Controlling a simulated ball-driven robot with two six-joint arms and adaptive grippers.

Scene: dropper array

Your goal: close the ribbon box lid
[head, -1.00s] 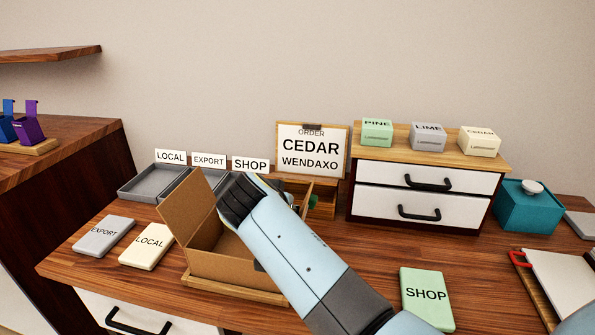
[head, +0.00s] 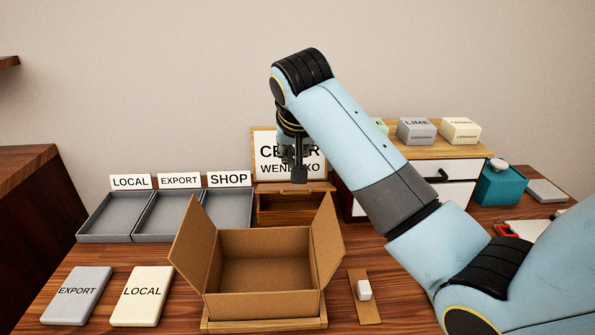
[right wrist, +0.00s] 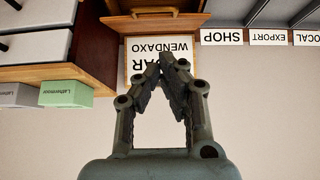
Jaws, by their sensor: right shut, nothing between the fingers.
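No box bears a ribbon label. A small wooden box (head: 290,218) that may be the ribbon box stands at the back, below the order sign (head: 262,170). My right gripper (head: 298,178) points down above the wooden box, in front of the sign. In the right wrist view its fingers (right wrist: 168,60) meet at the tips, empty. My left gripper is out of view.
Grey trays (head: 110,238) line the back left. EXPORT (head: 77,290) and LOCAL (head: 142,295) tiles lie front left. A white block (head: 363,290) sits on a brown strip at right. Drawers (head: 455,168) and a teal container (head: 502,185) stand back right.

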